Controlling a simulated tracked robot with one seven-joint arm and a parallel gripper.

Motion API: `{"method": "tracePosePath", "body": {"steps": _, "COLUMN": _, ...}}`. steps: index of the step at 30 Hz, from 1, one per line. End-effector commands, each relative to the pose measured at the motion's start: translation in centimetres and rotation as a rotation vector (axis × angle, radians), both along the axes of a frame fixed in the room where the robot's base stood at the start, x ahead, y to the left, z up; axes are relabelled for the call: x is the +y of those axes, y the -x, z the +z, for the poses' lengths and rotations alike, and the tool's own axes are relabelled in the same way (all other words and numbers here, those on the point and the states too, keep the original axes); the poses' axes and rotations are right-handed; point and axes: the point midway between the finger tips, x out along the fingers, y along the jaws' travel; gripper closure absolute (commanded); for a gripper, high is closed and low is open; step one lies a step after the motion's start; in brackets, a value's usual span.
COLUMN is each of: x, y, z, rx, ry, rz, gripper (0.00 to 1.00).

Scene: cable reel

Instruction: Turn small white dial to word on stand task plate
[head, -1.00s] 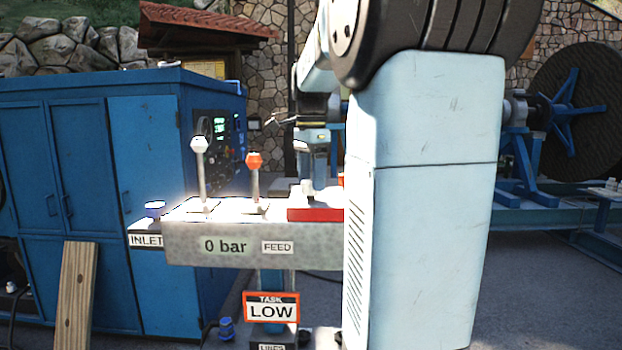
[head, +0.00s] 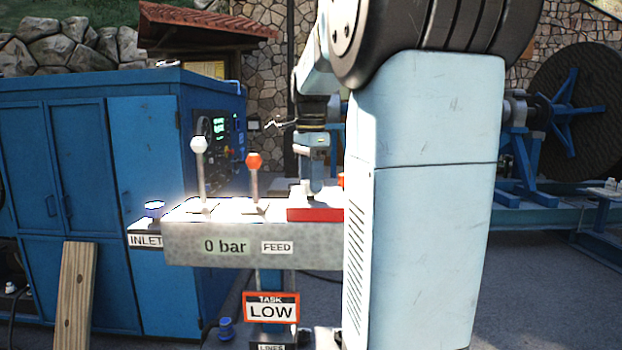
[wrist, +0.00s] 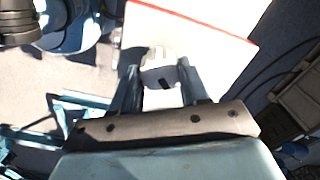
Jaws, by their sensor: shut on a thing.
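The task plate (head: 271,307) on the stand is white with a red border and reads LOW. The small white dial (wrist: 158,76) shows between my fingers in the wrist view, with a dark mark on it; its pointing direction is hard to read. It sits on a red-edged white plate (wrist: 215,45), whose red front (head: 314,215) shows in the head view. My gripper (head: 318,190) points straight down onto the dial and is shut on it; it also shows in the wrist view (wrist: 160,88). In the head view my fingers hide the dial.
A white-knobbed lever (head: 199,146) and a red-knobbed lever (head: 254,161) stand left of my gripper on the grey manifold (head: 215,247), marked 0 bar and FEED. A blue inlet cap (head: 153,209) is at its left end. A blue cabinet (head: 150,150) stands behind.

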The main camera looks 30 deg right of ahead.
Motion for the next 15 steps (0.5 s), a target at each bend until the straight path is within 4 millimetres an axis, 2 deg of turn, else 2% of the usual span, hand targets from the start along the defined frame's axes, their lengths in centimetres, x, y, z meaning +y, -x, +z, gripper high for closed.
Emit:
{"method": "tracePosePath", "body": {"steps": 8, "x": 0.04, "y": -0.08, "z": 0.06, "rx": -0.002, "ry": 0.0, "rz": 0.032, "gripper": 0.86}}
{"method": "tracePosePath", "body": {"steps": 15, "x": 0.08, "y": -0.12, "z": 0.07, "rx": -0.003, "ry": 0.001, "rz": 0.163, "gripper": 0.86}}
